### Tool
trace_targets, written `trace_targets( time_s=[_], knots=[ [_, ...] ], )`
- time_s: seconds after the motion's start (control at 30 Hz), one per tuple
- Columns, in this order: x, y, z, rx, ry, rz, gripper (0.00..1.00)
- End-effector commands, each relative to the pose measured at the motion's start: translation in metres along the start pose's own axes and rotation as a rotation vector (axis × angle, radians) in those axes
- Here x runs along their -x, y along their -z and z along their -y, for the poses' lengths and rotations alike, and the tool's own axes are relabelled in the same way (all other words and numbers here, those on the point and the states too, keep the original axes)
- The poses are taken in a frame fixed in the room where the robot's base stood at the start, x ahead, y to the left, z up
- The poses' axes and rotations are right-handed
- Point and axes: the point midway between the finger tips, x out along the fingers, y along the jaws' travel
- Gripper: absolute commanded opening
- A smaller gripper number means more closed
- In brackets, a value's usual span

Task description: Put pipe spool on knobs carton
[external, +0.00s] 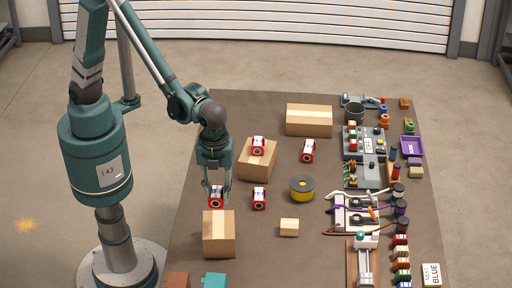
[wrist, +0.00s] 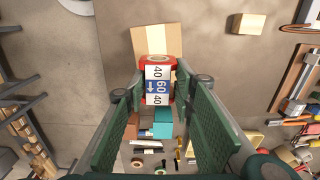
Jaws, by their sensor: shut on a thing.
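My gripper (external: 216,194) points down, shut on a red-and-white pipe spool (external: 216,202). In the wrist view the held spool (wrist: 157,82) shows a label with 40, 60, 40 and an arrow between the fingers (wrist: 157,95). A brown carton (external: 219,240) stands just in front of the spool; it also shows beyond the spool in the wrist view (wrist: 145,38). I cannot tell whether they touch. Another carton (external: 257,165) bears a similar spool (external: 258,144), and a third carton (external: 309,122) stands at the back. No carton's name is readable, so I cannot tell which is the knobs carton.
Loose similar spools lie on the mat (external: 259,198) (external: 308,151). A yellow-and-black reel (external: 302,189) and a small wooden block (external: 289,227) are right of my gripper. Pump equipment (external: 358,212) crowds the right side. A teal block (external: 214,281) is at the front edge.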

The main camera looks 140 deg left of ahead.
Motion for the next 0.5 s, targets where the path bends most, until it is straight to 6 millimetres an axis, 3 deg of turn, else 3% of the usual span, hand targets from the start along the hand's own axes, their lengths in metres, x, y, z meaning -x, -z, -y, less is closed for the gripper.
trace_targets(
  time_s=[0.5],
  knots=[
    [-0.0086,0.0002,-0.0001,0.000,0.000,0.000,0.10]
  ],
)
